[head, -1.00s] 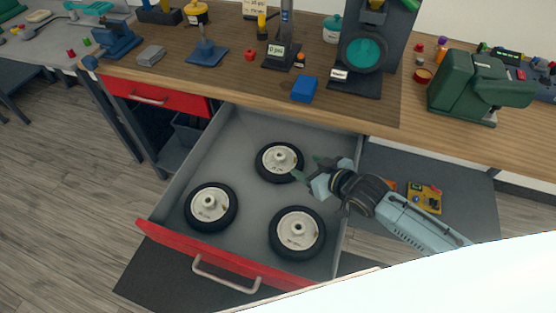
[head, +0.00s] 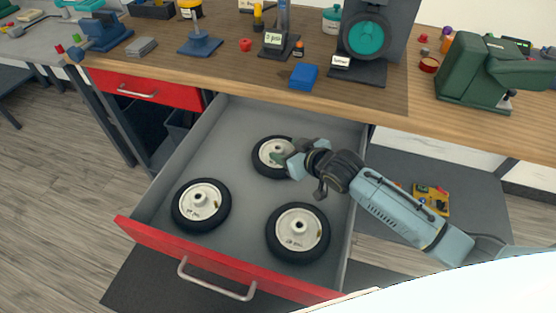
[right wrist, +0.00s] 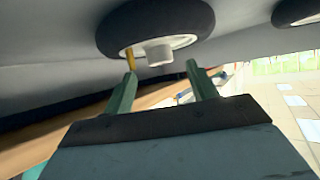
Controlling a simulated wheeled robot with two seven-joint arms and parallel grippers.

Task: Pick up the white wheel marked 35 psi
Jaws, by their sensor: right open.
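Three wheels with white hubs and black tyres lie flat in the open drawer: a back wheel (head: 266,154), a front left wheel (head: 200,200) and a front right wheel (head: 297,232). Small dark marks show on hubs, too small to read, so I cannot tell which says 35 psi. My right gripper (head: 283,158) is open at the right side of the back wheel and hides part of it. In the right wrist view, a wheel (right wrist: 155,22) is just ahead of the open fingers (right wrist: 161,70), its hub boss lined up between them. My left gripper is out of view.
The drawer has grey walls and a red front (head: 230,262) with a metal handle. The wooden bench (head: 225,75) overhangs behind it, holding a blue block (head: 303,76), a green machine (head: 490,72) and other tools. Bare drawer floor lies between the wheels.

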